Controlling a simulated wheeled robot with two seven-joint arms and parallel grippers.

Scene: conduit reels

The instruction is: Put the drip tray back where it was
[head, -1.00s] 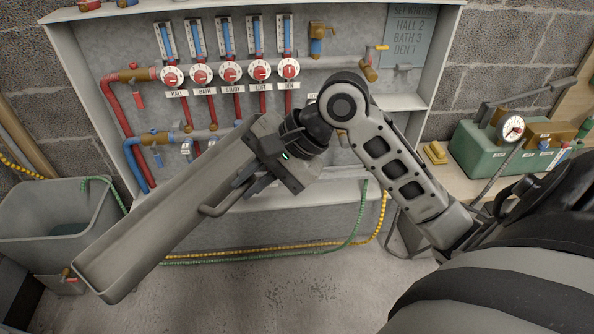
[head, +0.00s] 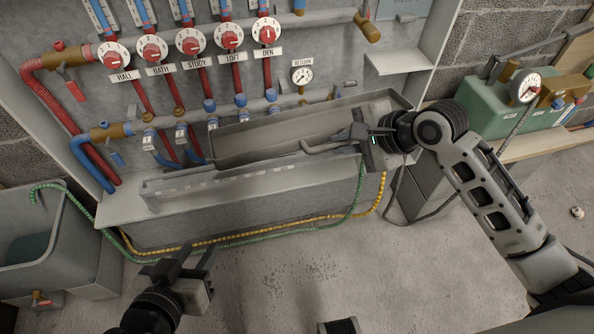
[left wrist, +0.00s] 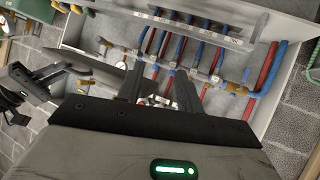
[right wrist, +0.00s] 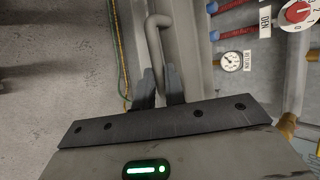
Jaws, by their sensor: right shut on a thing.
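The drip tray (head: 290,140) is a long grey open trough. It lies nearly level in front of the lower pipes, over the cabinet's bottom ledge (head: 120,207), its right end a little higher. I cannot tell whether it touches the ledge. My right gripper (head: 362,143) is shut on the bent handle (right wrist: 155,40) on the tray's front side; the handle runs between the fingers in the right wrist view (right wrist: 160,85). My left gripper (head: 190,258) is low in front of the cabinet, apart from the tray. Its fingers are apart and empty in the left wrist view (left wrist: 158,92).
Red dials (head: 190,41), valves and a pressure gauge (head: 302,75) sit close behind the tray. A grey tub (head: 60,225) stands left. Yellow and green hoses (head: 250,238) run along the cabinet's foot. A green box (head: 480,110) is on the right bench. The floor ahead is open.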

